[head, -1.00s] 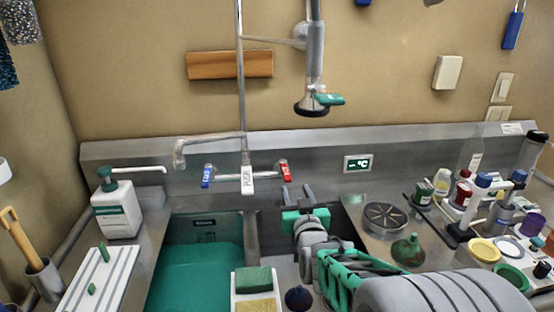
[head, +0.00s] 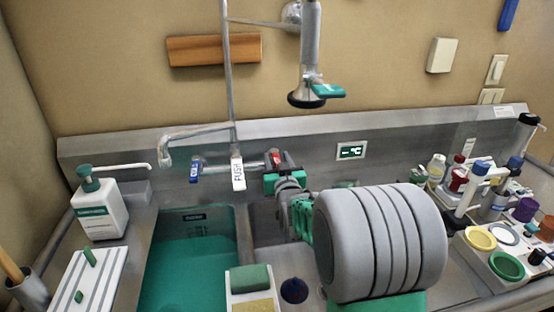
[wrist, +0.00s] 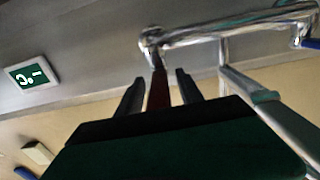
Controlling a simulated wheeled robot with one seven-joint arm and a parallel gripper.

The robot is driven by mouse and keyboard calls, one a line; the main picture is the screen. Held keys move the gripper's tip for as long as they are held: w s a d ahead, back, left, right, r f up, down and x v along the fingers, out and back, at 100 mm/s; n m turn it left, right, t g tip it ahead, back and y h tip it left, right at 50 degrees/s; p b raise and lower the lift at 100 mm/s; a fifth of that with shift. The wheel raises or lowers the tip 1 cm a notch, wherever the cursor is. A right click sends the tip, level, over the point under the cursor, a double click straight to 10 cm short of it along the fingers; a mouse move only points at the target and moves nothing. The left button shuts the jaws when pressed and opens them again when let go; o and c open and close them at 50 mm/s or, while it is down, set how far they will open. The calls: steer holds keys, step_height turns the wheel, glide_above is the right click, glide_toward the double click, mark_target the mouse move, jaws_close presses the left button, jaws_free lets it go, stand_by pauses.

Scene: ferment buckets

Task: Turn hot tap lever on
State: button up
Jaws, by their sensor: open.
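The hot tap lever (head: 275,159) is red and sits at the right end of the chrome tap bar on the back wall of the sink. In the wrist view the red lever (wrist: 159,90) hangs down from the bar's end, between my two fingers. My gripper (head: 281,170) is open in front of the lever, and its fingers (wrist: 158,82) stand on either side of it with small gaps. The blue cold lever (head: 195,170) is at the bar's left end. The white PUSH tag (head: 238,174) hangs between the levers. My arm hides part of the right basin.
A chrome spout (head: 167,148) and riser pipe (head: 228,80) rise by the tap. A spray head (head: 307,98) hangs above my gripper. The left basin (head: 190,265) holds green liquid. A temperature display (head: 351,150) is on the backsplash. Bottles crowd the right counter.

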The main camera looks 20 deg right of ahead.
steer(key=shift+c, duration=0.3)
jaws_close()
stand_by(1.1)
